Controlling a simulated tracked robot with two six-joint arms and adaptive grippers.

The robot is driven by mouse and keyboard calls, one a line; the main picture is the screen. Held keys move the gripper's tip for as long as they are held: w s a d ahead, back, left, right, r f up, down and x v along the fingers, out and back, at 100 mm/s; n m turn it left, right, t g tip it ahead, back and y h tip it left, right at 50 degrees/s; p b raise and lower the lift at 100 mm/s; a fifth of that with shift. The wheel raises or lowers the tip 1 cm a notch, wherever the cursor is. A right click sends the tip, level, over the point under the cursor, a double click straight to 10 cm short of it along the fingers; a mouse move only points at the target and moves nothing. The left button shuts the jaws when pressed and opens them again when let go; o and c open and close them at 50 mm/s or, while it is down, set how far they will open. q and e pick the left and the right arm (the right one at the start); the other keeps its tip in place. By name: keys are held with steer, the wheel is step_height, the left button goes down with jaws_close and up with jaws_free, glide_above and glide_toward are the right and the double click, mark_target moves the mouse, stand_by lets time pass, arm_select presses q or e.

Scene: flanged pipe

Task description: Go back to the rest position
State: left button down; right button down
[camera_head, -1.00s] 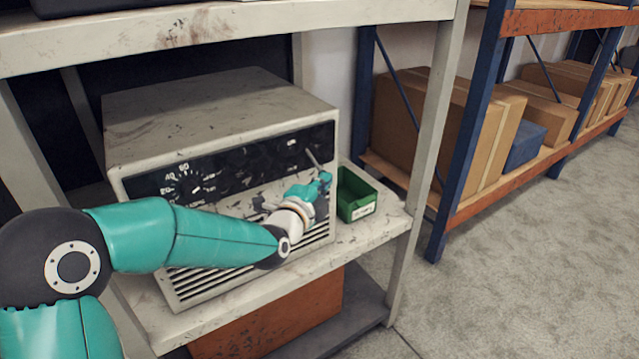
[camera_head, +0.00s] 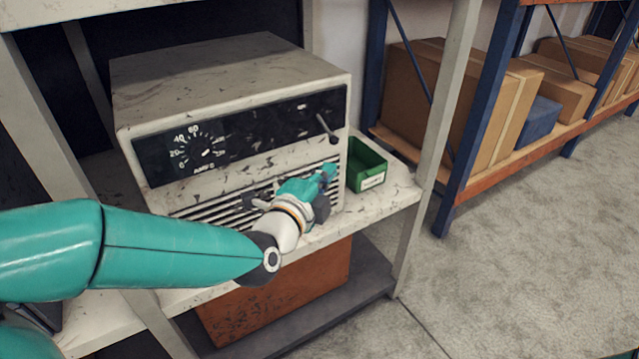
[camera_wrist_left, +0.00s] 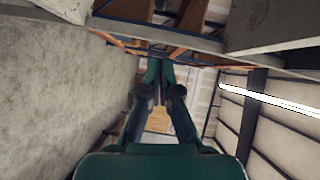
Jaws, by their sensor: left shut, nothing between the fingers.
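My left gripper (camera_head: 328,172) is in front of the lower right part of a worn white cabinet (camera_head: 232,75), near its vent slots. The arm comes in from the left across the front of the shelf. In the left wrist view the gripper's two fingers (camera_wrist_left: 160,75) come together at the tips, shut with nothing between them. My right gripper is in neither view.
The cabinet has a dial marked AMPS (camera_head: 203,152) and a lever (camera_head: 327,128). A green bin (camera_head: 367,166) stands right of the gripper on the shelf (camera_head: 400,191). A shelf post (camera_head: 440,150) rises on the right. Beyond are boxes (camera_head: 440,100) and open floor (camera_head: 540,250).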

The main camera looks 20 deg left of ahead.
arm_select(q)
steer(key=s+f+n+g+p, duration=0.15)
steer(key=f+g, duration=0.25)
steer(key=f, duration=0.9)
steer(key=s+f+g+p, duration=0.1)
steer(key=s+f+g, duration=0.2)
steer(key=f, duration=1)
steer(key=s+d+f+n+g+h, duration=0.1)
steer(key=s+f+n+g, duration=0.3)
steer(key=s+f+n, duration=0.4)
steer(key=s+d+f+n+g+h, duration=0.1)
steer(key=s+d+f+n+g, duration=0.3)
steer(key=s+f+n, duration=0.4)
steer(key=s+n+g, duration=0.1)
steer(key=s+n, duration=0.1)
steer(key=s, duration=0.2)
steer(key=shift+s+d+f+h, duration=0.25)
steer(key=shift+f+h, duration=0.05)
steer(key=shift+f, duration=0.05)
steer(key=shift+a, duration=0.1)
